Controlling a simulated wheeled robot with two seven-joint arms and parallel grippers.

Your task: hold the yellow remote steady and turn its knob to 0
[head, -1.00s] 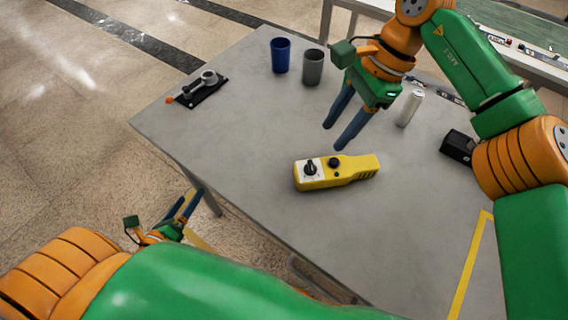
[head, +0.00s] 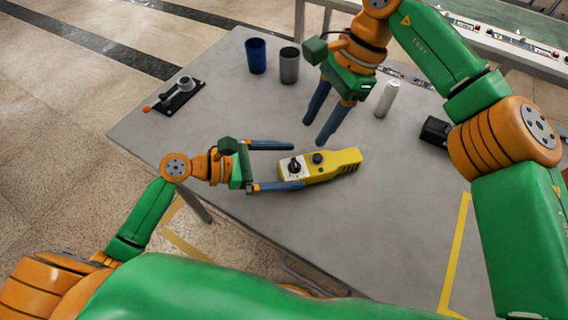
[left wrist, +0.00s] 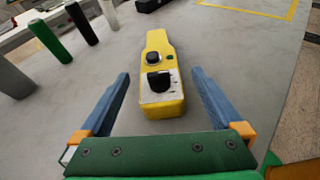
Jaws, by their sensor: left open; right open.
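The yellow remote (head: 330,164) lies flat on the grey table, its white-plated end toward my left gripper. Its black knob (head: 295,164) sits on the white plate, and a second black round part (head: 318,157) sits beside it. In the left wrist view the remote (left wrist: 158,48) lies ahead, and the knob (left wrist: 159,82) is near its close end; the dial marks are too small to read. My left gripper (head: 298,166) is open, its fingers on either side of the remote's knob end, apart from it. My right gripper (head: 318,132) is open and empty above the table behind the remote.
A blue cup (head: 255,56) and a grey cup (head: 289,66) stand at the back. A lever device (head: 178,96) lies at the left. A white can (head: 387,99) and a black box (head: 435,130) are at the right. The front table area is clear.

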